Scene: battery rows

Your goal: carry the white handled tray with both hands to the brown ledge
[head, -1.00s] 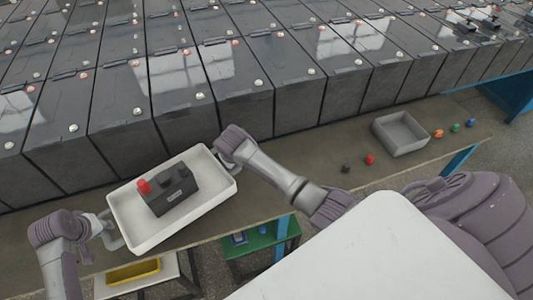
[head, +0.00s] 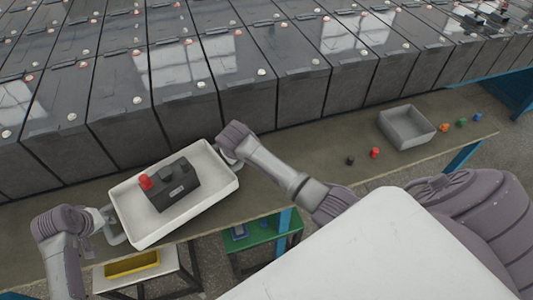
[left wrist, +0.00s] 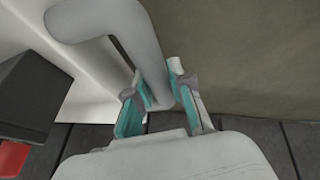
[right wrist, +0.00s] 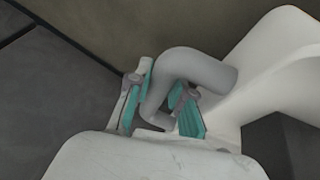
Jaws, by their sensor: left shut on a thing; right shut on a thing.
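The white handled tray (head: 212,204) is over the left part of the brown ledge (head: 325,148), in front of the battery row. It is turned at a slant in the head view, and I cannot tell whether it touches the ledge. A dark block with a red knob (head: 174,189) lies inside it. My left gripper (head: 110,226) is shut on the handle at the tray's left end; this handle (left wrist: 148,50) shows between the fingers in the left wrist view. My right gripper (head: 230,158) is shut on the other handle (right wrist: 195,67), partly hidden by the gripper.
Large dark batteries (head: 245,90) stand close behind the ledge. To the right on the ledge are a grey bin (head: 407,127), a black knob (head: 350,160) and several coloured knobs. A yellow bin (head: 132,263) stands lower in front. The ledge between tray and black knob is free behind my right arm.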

